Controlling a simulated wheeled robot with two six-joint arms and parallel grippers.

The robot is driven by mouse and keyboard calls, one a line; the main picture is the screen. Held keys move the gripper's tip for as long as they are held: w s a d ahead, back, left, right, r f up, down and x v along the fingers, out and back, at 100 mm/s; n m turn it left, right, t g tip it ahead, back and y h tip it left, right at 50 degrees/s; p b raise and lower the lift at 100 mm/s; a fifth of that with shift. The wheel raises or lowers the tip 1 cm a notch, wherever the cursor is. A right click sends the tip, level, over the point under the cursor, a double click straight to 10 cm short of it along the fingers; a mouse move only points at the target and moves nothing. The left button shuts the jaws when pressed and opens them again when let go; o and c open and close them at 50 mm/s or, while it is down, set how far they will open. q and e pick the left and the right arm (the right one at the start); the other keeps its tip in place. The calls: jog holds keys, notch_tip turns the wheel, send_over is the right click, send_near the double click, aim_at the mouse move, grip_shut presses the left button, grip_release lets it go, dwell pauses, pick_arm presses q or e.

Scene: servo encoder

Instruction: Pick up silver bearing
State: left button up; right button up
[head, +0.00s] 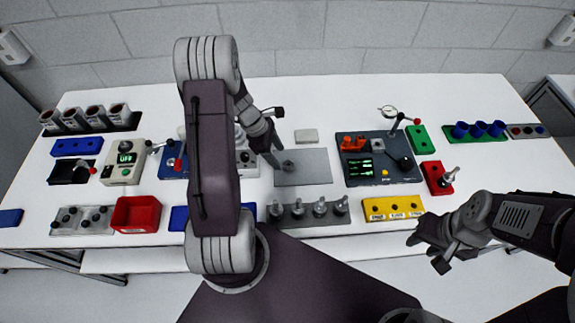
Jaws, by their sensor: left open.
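A small silver-grey round part, which looks like the silver bearing (289,166), lies on a flat grey plate (315,170) near the middle of the table. My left gripper (279,158) is open just left of and above this part, with its fingers pointing down towards the plate. I cannot tell whether a finger touches the part. My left arm crosses in front and hides some of the table left of the plate. My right gripper (424,256) is open and empty off the table's front edge, at the right.
A dark fixture panel (378,173) with a dial gauge stands right of the plate. A grey rack of upright pegs (308,219) lies in front, beside a yellow block (393,212). A red bin (136,214) is at the left. Behind the plate is a small light block (306,135).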

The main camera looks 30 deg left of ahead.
aim_at(284, 165)
pick_arm(q)
jog(key=x, duration=0.4)
jog(key=shift+w+d+f, duration=0.2)
jog(key=shift+w+d, duration=0.15)
jog(key=shift+s+f, duration=0.15)
jog(key=shift+f, duration=0.1)
jog(key=c, duration=1.3)
grip_shut()
